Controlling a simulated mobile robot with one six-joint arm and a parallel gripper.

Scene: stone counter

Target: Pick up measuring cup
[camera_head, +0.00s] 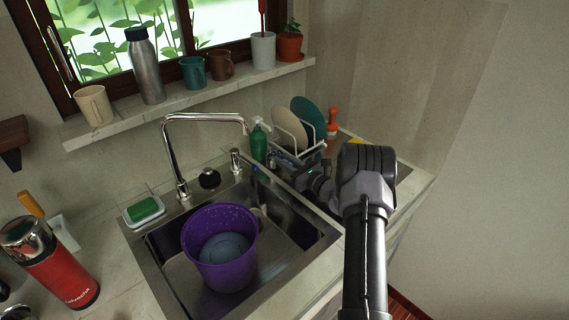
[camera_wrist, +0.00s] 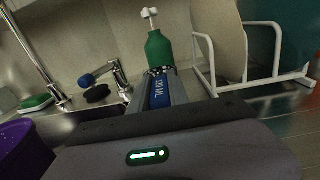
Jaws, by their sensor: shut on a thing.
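A blue handle marked 120 ML, which appears to be the measuring cup (camera_wrist: 160,92), sits between the fingers of my gripper (camera_wrist: 162,80) in the wrist view. The fingers are shut on it. In the head view my gripper (camera_head: 303,174) is low over the counter at the right edge of the sink, just in front of the dish rack. The cup is hard to make out there, and I cannot tell whether it touches the counter.
The sink (camera_head: 167,243) at left holds a purple bucket (camera_head: 209,262). A curved faucet (camera_head: 171,146) rises behind it. The counter's right end is close by.

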